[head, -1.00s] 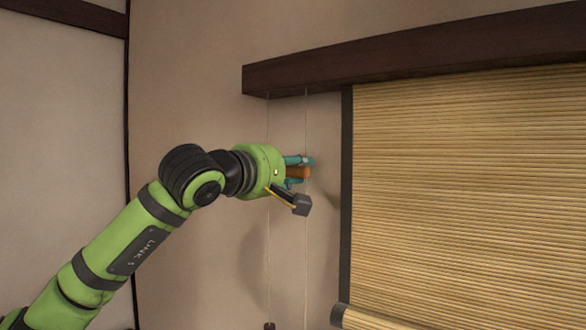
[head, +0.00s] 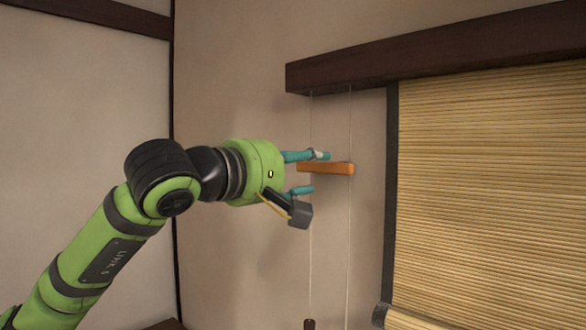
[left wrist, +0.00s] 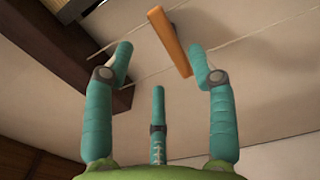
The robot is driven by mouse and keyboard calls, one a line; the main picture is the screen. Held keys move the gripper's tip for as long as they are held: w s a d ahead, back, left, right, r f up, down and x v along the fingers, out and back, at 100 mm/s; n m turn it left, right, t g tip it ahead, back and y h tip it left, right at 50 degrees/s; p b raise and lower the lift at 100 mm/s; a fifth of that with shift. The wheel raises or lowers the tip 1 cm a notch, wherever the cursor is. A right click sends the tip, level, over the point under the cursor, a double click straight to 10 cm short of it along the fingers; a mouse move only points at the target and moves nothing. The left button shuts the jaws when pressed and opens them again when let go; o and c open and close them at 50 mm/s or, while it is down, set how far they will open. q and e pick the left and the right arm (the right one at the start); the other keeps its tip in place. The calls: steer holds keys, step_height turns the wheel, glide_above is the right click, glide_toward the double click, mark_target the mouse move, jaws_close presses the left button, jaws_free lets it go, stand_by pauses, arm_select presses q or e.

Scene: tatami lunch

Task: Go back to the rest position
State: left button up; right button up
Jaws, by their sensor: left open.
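My left gripper (head: 318,172) reaches in from the left in the head view, at the end of my green arm. Its teal fingers are spread apart and hold nothing. A small orange bar (head: 330,168) hangs level at the thin cords beside the blind, just past the fingers. In the left wrist view, the open left gripper (left wrist: 161,50) has the orange bar (left wrist: 170,42) beyond its fingertips, with a gap between. The upper finger overlaps the bar's left part in the head view. My right gripper is in neither view.
A woven blind (head: 490,180) with a dark edge strip hangs at the right under a dark wooden beam (head: 430,50). The pale wall (head: 240,80) around the arm is clear.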

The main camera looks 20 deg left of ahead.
arm_select(q)
steer(key=shift+v, duration=1.1)
steer(key=shift+d+f, duration=0.1)
